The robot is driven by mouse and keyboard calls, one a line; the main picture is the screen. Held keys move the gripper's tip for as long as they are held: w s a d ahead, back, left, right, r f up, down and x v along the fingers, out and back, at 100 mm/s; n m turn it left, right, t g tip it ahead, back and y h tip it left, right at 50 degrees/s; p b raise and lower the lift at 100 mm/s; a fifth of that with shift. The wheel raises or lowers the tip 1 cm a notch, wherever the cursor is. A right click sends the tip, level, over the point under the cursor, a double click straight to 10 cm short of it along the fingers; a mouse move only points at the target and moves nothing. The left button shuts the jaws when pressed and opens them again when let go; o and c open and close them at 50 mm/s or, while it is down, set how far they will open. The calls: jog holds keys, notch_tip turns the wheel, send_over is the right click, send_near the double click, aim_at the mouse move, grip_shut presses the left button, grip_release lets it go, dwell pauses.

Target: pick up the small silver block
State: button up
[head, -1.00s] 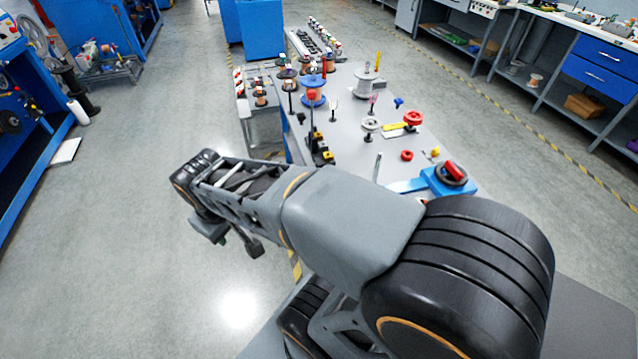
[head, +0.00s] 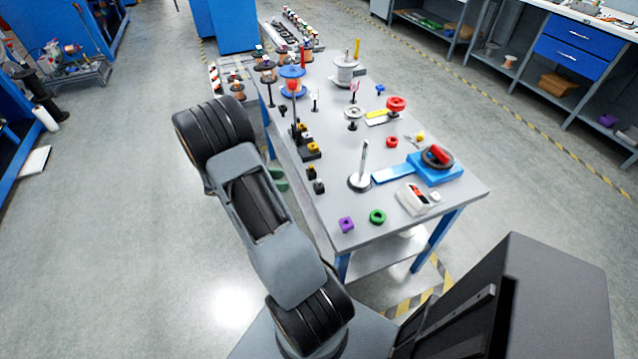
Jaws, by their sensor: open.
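The grey work table (head: 330,215) stands ahead of me with many small parts on it. A small pale, silvery piece (head: 435,196) lies near its front right, just right of a red and white box (head: 413,198). It may be the small silver block, but it is too small to tell for sure. My arm rises at the left of the table, folded, with its dark upper joint beside the table's left edge. My gripper does not show; the arm hides it or it is out of the picture.
A purple block (head: 346,224) and a green ring (head: 377,216) lie at the front edge. An upright metal rod on a round base (head: 360,180) and a blue fixture with a dark wheel (head: 435,165) stand behind. Spools crowd the far end. The floor on the left is clear.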

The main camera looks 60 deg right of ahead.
aim_at(317, 181)
jog(key=p+x, duration=0.1)
jog(key=x, duration=1.1)
jog(key=shift+s+f, duration=0.2)
jog(key=shift+s, duration=0.05)
jog(key=shift+c, duration=0.2)
grip_shut()
